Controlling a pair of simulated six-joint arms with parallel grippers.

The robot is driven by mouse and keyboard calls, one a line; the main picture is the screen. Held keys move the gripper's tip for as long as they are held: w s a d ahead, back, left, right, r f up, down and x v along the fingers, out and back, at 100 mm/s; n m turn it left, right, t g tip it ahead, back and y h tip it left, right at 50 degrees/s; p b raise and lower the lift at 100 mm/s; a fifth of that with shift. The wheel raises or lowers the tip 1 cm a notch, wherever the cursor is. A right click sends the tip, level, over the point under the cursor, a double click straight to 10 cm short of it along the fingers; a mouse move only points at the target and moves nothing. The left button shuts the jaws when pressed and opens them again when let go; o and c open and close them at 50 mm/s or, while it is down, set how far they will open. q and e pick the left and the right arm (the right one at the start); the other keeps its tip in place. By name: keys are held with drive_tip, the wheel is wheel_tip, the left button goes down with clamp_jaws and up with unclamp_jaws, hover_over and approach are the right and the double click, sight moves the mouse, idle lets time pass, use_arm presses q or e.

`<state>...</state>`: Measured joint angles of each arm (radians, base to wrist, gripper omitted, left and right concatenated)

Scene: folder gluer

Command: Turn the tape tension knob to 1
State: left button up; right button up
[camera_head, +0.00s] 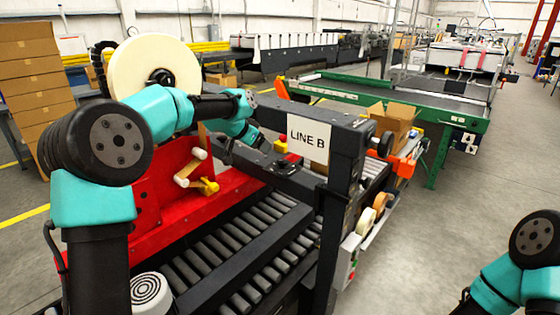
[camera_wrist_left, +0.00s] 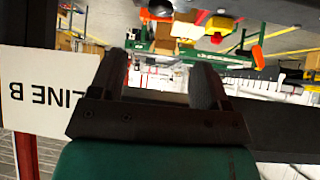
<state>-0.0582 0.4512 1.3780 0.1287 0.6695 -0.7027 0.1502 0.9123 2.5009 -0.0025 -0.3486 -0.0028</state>
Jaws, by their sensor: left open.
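I cannot make out a marked tape tension knob or any scale numbers. A black round knob (camera_head: 385,144) sticks out on the right side of the machine's dark frame, beside an orange part. A small red part with a dark top (camera_head: 290,161) sits on the crossbar. My left gripper (camera_head: 262,143) is over the machine, behind the crossbar and left of the LINE B sign (camera_head: 307,137). In the left wrist view my left gripper (camera_wrist_left: 158,75) has its two fingers apart with nothing between them. My right gripper is out of view.
The LINE B sign also shows in the left wrist view (camera_wrist_left: 32,90), close beside the gripper. A large tape roll (camera_head: 153,72) stands behind my left arm. Rollers (camera_head: 230,245) fill the machine bed. Open cartons (camera_head: 393,120) stand at its right.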

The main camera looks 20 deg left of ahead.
sight(282, 161)
use_arm(q)
drive_tip(key=x, duration=1.3)
drive_tip(key=shift+w+f, duration=0.15)
drive_tip(key=c, duration=0.9)
